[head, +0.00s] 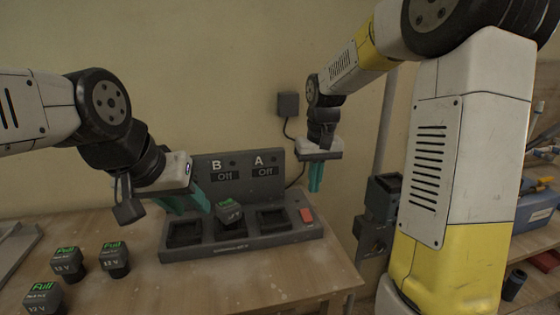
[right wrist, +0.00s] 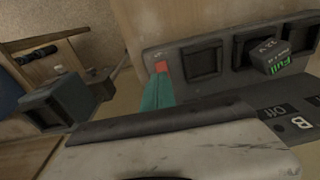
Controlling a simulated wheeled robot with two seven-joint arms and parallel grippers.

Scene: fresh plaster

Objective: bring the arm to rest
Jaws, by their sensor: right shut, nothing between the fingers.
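My right gripper (head: 315,178) hangs in the air by the right end of the charger (head: 290,236), its teal fingers pointing down, shut and empty. Its fingers also show in the right wrist view (right wrist: 157,92), near the red switch. My left gripper (head: 188,203) is over the left part of the charger; its teal fingers look apart with nothing between them. A dark battery (head: 229,212) with a green "Full" label is at the middle bay, close to the left fingers. It also shows in the right wrist view (right wrist: 275,58).
Several "Full" batteries (head: 115,259) stand on the wooden table (head: 290,283) at the front left. The charger's back panel (head: 237,173) reads "Off" under B and A. A grey tray (head: 18,245) lies at far left. A blue case (head: 538,208) sits on the right bench.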

